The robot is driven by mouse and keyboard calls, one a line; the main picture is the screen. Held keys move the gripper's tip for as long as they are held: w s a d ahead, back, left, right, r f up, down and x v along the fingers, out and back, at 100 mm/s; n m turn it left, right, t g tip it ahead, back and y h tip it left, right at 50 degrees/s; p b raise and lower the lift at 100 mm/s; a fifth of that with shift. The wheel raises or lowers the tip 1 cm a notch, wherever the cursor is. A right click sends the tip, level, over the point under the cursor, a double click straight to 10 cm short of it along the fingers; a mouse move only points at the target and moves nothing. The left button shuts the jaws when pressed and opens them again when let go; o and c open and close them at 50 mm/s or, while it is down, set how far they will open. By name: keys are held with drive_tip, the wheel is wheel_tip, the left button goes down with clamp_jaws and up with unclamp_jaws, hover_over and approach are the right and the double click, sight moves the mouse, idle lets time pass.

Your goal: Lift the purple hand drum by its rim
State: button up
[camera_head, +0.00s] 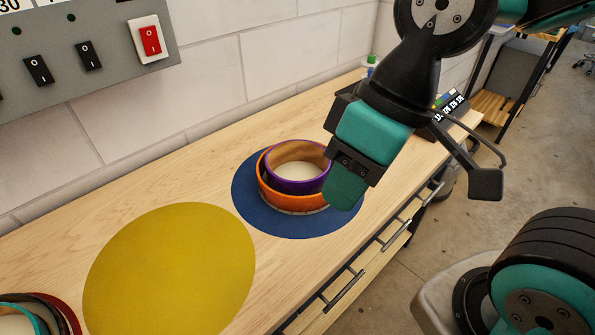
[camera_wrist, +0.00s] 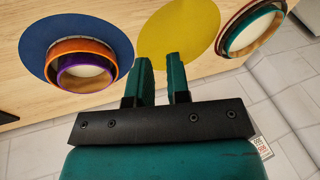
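The purple hand drum (camera_head: 299,187) has a pale skin and a tan inner wall. It sits on or partly inside a wider orange drum (camera_head: 290,204), on a round blue mat (camera_head: 250,214). The purple drum also shows at the left of the wrist view (camera_wrist: 68,83), with the orange drum (camera_wrist: 84,44) around its upper side. My gripper (camera_head: 346,190) is above the right side of the mat in the head view. In the wrist view my gripper (camera_wrist: 161,68) has its two fingers apart, nothing between them, and the drums lie to their left.
A round yellow mat (camera_head: 170,270) lies left of the blue one on the wooden bench (camera_head: 125,187). Another group of drums, teal and dark red (camera_wrist: 247,33), stands beyond the yellow mat. A tiled wall and switch panel (camera_head: 85,55) stand behind; drawers (camera_head: 345,287) line the bench front.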

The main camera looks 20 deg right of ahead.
drive_tip(key=shift+o, duration=0.4)
drive_tip(key=shift+w, duration=0.1)
drive_tip(key=m+h+b, duration=0.1)
drive_tip(key=m+h, duration=0.3)
drive_tip(key=m, duration=1.4)
hover_over(323, 179)
wheel_tip(323, 179, down, 5)
drive_tip(key=shift+m, duration=0.4)
drive_tip(key=shift+w+d+f+p, duration=0.15)
drive_tip(key=shift+f+p, duration=0.3)
drive_tip(key=shift+f, duration=3.9)
drive_tip(key=shift+w+f+p, duration=0.15)
drive_tip(key=shift+f+p, duration=0.25)
drive_tip(key=shift+f, duration=3.95)
drive_tip(key=shift+c, duration=0.2)
clamp_jaws()
